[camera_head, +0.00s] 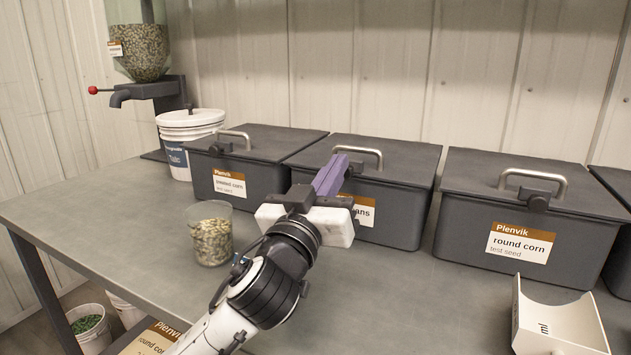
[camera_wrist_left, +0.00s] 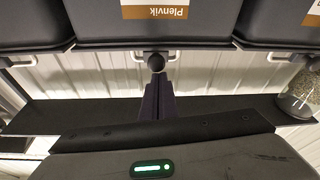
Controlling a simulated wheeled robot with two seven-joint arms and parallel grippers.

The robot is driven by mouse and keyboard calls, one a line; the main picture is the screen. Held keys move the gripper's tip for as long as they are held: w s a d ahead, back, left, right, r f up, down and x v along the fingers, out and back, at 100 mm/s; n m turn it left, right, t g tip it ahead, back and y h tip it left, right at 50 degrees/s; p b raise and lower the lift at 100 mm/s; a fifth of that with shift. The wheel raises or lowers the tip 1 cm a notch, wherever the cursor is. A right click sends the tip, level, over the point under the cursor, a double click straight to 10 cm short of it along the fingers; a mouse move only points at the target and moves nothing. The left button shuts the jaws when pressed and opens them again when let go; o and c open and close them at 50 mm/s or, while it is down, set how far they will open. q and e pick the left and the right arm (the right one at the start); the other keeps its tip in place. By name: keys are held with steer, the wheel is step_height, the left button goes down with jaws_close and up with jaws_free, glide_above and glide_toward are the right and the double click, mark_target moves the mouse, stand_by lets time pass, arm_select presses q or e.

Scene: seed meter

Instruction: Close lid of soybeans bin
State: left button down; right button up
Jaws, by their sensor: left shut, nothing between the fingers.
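The soybeans bin (camera_head: 403,218) is the dark grey middle bin, its label ending in "ans" partly hidden by my left gripper. Its lid (camera_head: 394,159) lies flat on the rim and looks shut, with a metal handle (camera_head: 360,149) at the front. My left gripper (camera_head: 336,163) is shut and empty, its purple fingers at the lid's front edge beside the handle. I cannot tell whether they touch. In the left wrist view the picture is upside down; the fingers (camera_wrist_left: 157,88) point at a dark round knob or latch (camera_wrist_left: 156,62) near a bin with an inverted Plenvik label (camera_wrist_left: 155,9).
A bin with a Plenvik label (camera_head: 230,182) stands left and a round corn bin (camera_head: 519,248) right, both lids down. A clear cup of seeds (camera_head: 211,240) and a white scoop-like part (camera_head: 560,323) stand on the grey bench (camera_head: 110,215). A white bucket (camera_head: 188,130) stands back left.

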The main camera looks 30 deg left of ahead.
arm_select(q)
steer(key=a+r+v, duration=0.1)
steer(key=v, duration=0.8)
steer(key=shift+s+d, duration=0.25)
steer(key=shift+s, duration=0.2)
